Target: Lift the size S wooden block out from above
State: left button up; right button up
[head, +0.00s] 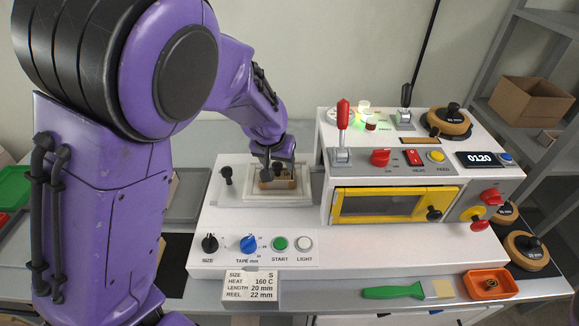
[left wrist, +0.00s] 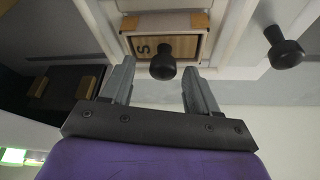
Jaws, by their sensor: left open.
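The size S wooden block (left wrist: 148,46) sits in the white-framed recess (left wrist: 225,25) of the machine, with a letter S on its face and a black knob (left wrist: 163,63) standing up from it. In the head view the block (head: 278,184) shows partly, below my gripper. My left gripper (head: 279,160) is open over it, pointing down. In the left wrist view the fingertips (left wrist: 158,80) are on either side of the knob, with a gap to each side. Contact is not visible. My right gripper is out of view.
A second black knob (head: 226,174) stands left of the recess. The raised oven section (head: 395,203) with a red lever (head: 343,115) stands close on the right. A size card (head: 251,286) reads S.

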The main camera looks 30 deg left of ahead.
pick_arm(q)
jog(key=shift+a+f, duration=0.15)
jog(key=shift+f, duration=0.5)
jog(key=c, duration=1)
grip_shut()
jog(key=shift+r, duration=0.1)
